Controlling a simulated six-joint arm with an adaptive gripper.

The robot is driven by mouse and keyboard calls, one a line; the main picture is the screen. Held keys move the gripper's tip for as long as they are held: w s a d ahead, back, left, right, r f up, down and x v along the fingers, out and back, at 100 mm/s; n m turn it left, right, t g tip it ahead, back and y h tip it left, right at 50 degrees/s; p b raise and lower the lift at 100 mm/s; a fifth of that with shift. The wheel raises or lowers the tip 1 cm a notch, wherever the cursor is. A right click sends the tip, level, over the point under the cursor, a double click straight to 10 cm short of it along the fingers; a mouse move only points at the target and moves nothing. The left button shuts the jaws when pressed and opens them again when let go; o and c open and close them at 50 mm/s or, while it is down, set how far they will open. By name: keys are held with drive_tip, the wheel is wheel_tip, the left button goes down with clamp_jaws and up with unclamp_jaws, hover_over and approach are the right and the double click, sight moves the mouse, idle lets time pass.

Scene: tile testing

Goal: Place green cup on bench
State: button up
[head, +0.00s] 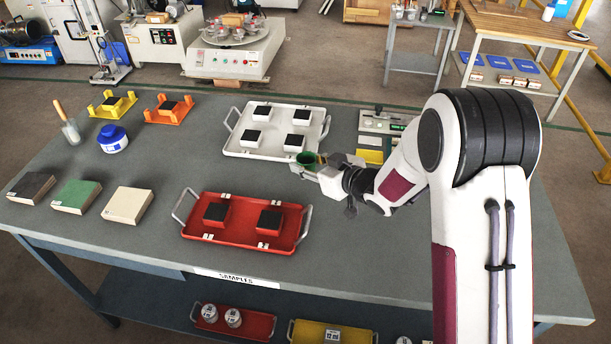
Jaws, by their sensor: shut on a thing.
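The green cup (306,159) is small and sits between the fingers of my gripper (308,167). My gripper is shut on it, over the front right corner area of the white tray. The fingers hide part of the cup, and I cannot tell how high it is above the surface. The bench (335,240) is a large grey-topped table that fills the middle of the head view.
A white tray (237,149) with several white blocks and a red tray (187,232) with two red blocks stand on the bench. Three tiles (128,205) lie at the left. A blue-lidded jar (113,139) and orange and yellow holders (168,110) stand behind. Bench space right of the red tray is clear.

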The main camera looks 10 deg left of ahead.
sight(307, 186)
drive_tip(key=shift+f, duration=0.5)
drive_tip(key=shift+f, duration=0.15)
drive_tip(key=shift+f, duration=1.75)
drive_tip(key=shift+f, duration=0.15)
